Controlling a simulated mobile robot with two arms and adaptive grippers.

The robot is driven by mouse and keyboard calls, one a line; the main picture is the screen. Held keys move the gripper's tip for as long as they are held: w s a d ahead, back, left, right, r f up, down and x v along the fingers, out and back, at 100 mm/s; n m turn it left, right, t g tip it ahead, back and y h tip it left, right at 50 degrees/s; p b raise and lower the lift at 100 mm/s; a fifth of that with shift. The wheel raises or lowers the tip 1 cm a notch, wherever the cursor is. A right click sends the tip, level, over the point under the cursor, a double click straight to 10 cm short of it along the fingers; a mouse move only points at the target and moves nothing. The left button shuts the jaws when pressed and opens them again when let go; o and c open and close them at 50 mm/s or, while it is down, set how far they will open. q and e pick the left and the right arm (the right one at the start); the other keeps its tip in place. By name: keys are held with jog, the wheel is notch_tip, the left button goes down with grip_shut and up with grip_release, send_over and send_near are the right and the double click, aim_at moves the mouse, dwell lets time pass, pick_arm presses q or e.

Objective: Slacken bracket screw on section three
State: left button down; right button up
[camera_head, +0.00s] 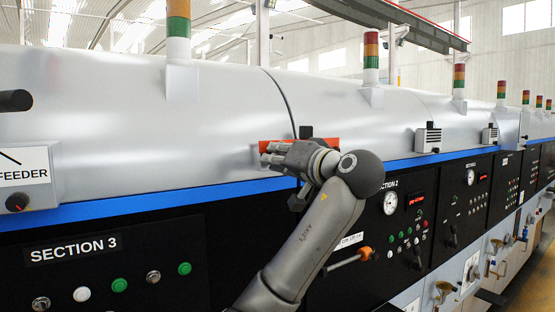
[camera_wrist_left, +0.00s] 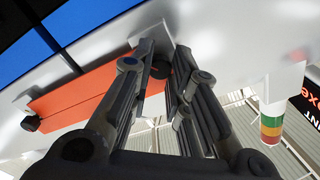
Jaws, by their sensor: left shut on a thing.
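The section 3 panel (camera_head: 140,232) is black with a white label, at the lower left of the head view. An orange bar (camera_head: 327,143) lies against the silver hood above the blue stripe and shows in the wrist view (camera_wrist_left: 90,92). A black screw knob (camera_head: 306,131) stands at its upper edge. In the wrist view, one black knob (camera_wrist_left: 30,123) is at the bar's far-left end. Another dark knob (camera_wrist_left: 160,70) sits between my fingers beside a pale bracket plate (camera_wrist_left: 158,32). My left gripper (camera_head: 270,155) is shut on this knob. The hand partly hides the bar.
The silver hood (camera_head: 120,130) rises behind the bar. Below are black panels with buttons, a gauge (camera_head: 390,203) and an orange-ended handle (camera_head: 352,257). A signal tower (camera_head: 178,28) stands on top. A feeder box (camera_head: 30,178) juts out at left.

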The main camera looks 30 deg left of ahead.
pick_arm(q)
jog(key=shift+w+f+n+b, duration=0.1)
jog(key=shift+n+b, duration=1.8)
jog(key=shift+n, duration=4.9)
jog(key=shift+f+n+b, duration=0.1)
jog(key=shift+n+b, duration=1.8)
jog(key=shift+n, duration=4.9)
jog(key=c, duration=1.3)
grip_release()
jog(key=shift+r, duration=0.15)
jog(key=shift+c, duration=0.2)
